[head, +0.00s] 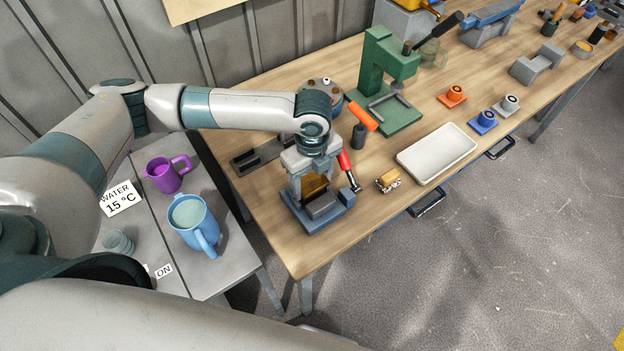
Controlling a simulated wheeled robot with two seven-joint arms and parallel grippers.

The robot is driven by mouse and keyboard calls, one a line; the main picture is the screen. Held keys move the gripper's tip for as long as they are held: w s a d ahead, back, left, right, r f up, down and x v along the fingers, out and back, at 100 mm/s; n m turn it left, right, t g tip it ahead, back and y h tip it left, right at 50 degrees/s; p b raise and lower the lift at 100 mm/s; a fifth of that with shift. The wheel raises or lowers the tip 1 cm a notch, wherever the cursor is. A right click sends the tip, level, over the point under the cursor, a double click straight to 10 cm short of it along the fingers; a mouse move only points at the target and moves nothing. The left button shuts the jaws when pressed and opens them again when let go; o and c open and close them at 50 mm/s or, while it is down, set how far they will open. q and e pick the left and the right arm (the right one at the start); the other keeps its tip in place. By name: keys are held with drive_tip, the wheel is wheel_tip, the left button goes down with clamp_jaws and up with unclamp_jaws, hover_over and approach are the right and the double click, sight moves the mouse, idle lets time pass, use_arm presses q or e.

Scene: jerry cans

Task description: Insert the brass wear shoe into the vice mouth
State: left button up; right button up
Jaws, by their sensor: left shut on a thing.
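The vice (299,219) has a blue base and grey jaws and stands near the front left corner of the wooden bench. My left gripper (314,180) points down right over the vice. It is shut on the brass wear shoe (315,187), a brass-coloured block showing between the fingers at the vice mouth. The front grey jaw hides the lower end of the shoe, so I cannot tell how deep it sits or whether it touches the jaws. My right gripper is not in view.
A small brass-and-white part (388,180) lies right of the vice, near a white tray (437,153). A red-handled tool (347,168) is close beside the gripper. A green press (385,70) stands behind. Purple (167,173) and blue (194,225) jugs stand on the grey side table.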

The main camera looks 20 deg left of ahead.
sight(312, 183)
use_arm(q)
drive_tip(key=shift+f, duration=0.3)
drive_tip(key=o, duration=1.1)
drive_tip(key=shift+r, duration=0.15)
drive_tip(key=shift+r+b, duration=0.35)
drive_tip(key=shift+r, duration=0.2)
wheel_tip(312, 183, up, 16)
drive_tip(key=b, duration=0.4)
drive_tip(key=shift+b, duration=0.3)
drive_tip(key=shift+s, duration=0.1)
